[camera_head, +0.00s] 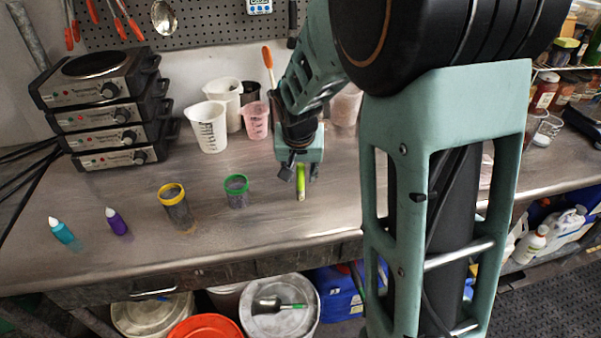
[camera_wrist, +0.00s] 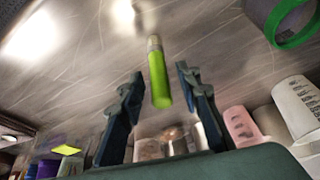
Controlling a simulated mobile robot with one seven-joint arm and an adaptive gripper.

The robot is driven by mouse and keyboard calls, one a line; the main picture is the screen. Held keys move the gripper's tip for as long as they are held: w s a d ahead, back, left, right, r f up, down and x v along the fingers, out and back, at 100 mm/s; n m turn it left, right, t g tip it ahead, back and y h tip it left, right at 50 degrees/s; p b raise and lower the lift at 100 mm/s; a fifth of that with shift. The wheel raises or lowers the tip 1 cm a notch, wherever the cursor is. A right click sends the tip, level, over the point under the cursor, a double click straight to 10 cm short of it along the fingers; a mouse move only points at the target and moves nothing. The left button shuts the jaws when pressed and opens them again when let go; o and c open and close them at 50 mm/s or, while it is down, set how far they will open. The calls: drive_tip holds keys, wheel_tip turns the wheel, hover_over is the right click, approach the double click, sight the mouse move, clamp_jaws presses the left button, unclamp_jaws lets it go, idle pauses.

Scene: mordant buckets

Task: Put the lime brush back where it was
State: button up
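The lime brush (camera_head: 301,184) is at the steel worktop, right below my gripper (camera_head: 300,172) in the head view. In the wrist view the lime brush (camera_wrist: 158,78) shows its lime handle and a pale metal band at the far end. My gripper (camera_wrist: 159,77) is open, with one dark finger on each side of the brush. A gap shows between the brush and each finger. I cannot tell whether the brush touches the worktop. Its bristles are not clearly visible.
A green-rimmed jar (camera_head: 236,191) and a yellow-rimmed jar (camera_head: 175,207) stand left of my gripper. White (camera_head: 208,128) and pink (camera_head: 255,121) measuring cups stand behind. The worktop's front edge (camera_head: 200,270) is near; buckets are below.

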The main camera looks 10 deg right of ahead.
drive_tip(key=v, duration=1.2)
drive_tip(key=shift+r, duration=0.15)
